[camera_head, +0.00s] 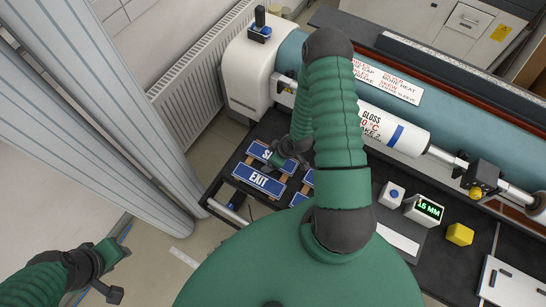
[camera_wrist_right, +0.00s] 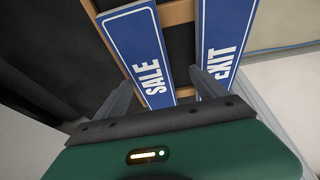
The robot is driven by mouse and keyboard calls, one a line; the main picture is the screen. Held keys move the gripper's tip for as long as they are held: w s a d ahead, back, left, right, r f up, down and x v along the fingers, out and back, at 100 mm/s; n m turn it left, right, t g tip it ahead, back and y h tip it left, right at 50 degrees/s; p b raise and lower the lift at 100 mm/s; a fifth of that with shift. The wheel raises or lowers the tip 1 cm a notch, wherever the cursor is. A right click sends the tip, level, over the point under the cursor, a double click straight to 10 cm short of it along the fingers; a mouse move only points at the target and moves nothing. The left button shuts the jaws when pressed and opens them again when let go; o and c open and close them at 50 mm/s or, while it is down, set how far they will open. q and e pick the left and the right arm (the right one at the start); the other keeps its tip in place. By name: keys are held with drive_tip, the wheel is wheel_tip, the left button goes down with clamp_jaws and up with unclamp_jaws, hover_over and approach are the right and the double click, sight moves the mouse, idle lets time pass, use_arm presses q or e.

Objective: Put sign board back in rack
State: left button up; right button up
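A blue SALE sign board (camera_head: 260,151) and a blue EXIT sign board (camera_head: 258,181) lie on a light wooden rack (camera_wrist_right: 180,13) on the dark table. In the right wrist view, the SALE board (camera_wrist_right: 140,45) is left of the EXIT board (camera_wrist_right: 222,38). My right gripper (camera_head: 282,160) is at the SALE board, hiding its right part in the head view. In the wrist view its fingers (camera_wrist_right: 162,90) are apart, one on each side of the SALE board; I cannot tell whether they touch it. My left gripper (camera_head: 116,271) is open and empty, off the table at lower left.
More blue boards (camera_head: 299,199) show partly behind my right arm. A large roller machine (camera_head: 450,110) with a white GLOSS roll (camera_head: 394,133) runs along the back. A 15 MM display (camera_head: 424,209) and a yellow block (camera_head: 460,234) stand right. A radiator (camera_head: 203,82) is at left.

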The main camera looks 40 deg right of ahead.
drive_tip(key=shift+d, duration=0.25)
drive_tip(key=shift+s+d+r, duration=0.4)
drive_tip(key=shift+d+r, duration=0.25)
drive_tip(key=shift+d, duration=0.15)
drive_tip(key=v, duration=0.4)
drive_tip(key=shift+d+b, duration=0.35)
use_arm(q)
drive_tip(key=shift+d+r+p, duration=1.5)
drive_tip(key=shift+d+p, duration=0.1)
use_arm(e)
drive_tip(key=shift+a+v, duration=0.45)
drive_tip(key=shift+v, duration=5)
use_arm(q)
drive_tip(key=s+b+x, duration=0.3)
drive_tip(key=b+x, duration=1.1)
drive_tip(key=b, duration=0.1)
drive_tip(key=shift+a+f, duration=0.5)
drive_tip(key=shift+f, duration=0.3)
use_arm(e)
drive_tip(key=w+a+f+m+g+h, duration=0.1)
drive_tip(key=w+a+m, duration=0.2)
drive_tip(key=a, duration=1.1)
drive_tip(key=shift+a+g, duration=0.3)
drive_tip(key=shift+a, duration=0.1)
